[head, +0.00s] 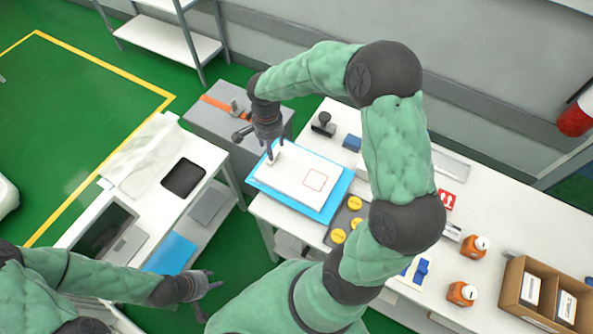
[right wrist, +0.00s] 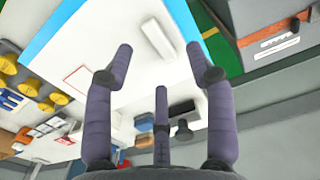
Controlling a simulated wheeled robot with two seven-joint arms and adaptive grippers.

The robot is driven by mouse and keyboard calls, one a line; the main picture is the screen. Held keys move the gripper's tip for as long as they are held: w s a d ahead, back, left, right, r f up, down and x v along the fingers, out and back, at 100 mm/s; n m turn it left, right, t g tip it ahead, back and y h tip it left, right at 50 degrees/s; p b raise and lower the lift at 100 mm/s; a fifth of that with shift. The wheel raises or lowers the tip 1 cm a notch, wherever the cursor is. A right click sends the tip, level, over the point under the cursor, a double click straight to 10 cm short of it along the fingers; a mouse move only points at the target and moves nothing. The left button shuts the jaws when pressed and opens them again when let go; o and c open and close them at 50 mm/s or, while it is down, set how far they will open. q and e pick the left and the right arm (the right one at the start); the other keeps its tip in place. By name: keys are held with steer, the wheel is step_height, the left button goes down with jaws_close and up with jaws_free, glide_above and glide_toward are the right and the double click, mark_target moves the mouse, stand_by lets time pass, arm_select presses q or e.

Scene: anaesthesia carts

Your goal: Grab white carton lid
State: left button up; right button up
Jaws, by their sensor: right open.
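The white carton lid (head: 310,184) lies flat on a blue sheet (head: 340,196) at the near left end of the long white table. It has a red square outline on top and a small white raised grip (head: 273,157) near its far left edge. My right gripper (head: 269,150) is open, fingers pointing down just over that grip. In the right wrist view the lid (right wrist: 95,40) fills the upper middle, and the grip (right wrist: 158,38) shows between the spread fingers (right wrist: 160,68). I cannot tell whether they touch it. My left gripper (head: 208,284) is open and empty, low at the left.
A grey case (head: 215,127) stands beyond the lid. A black stamp (head: 323,124), a tray of yellow caps (head: 338,236), orange bottles (head: 463,294) and a cardboard box (head: 515,285) share the table. A side table with a black tablet (head: 183,177) stands left across a floor gap.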

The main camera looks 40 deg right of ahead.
mark_target(274, 155)
steer(key=f, duration=0.2)
steer(key=f+b, duration=0.1)
steer(key=f, duration=0.2)
steer(key=shift+s+d+f, duration=0.2)
steer(key=shift+f, duration=0.1)
steer(key=shift+r, duration=0.1)
jaws_close()
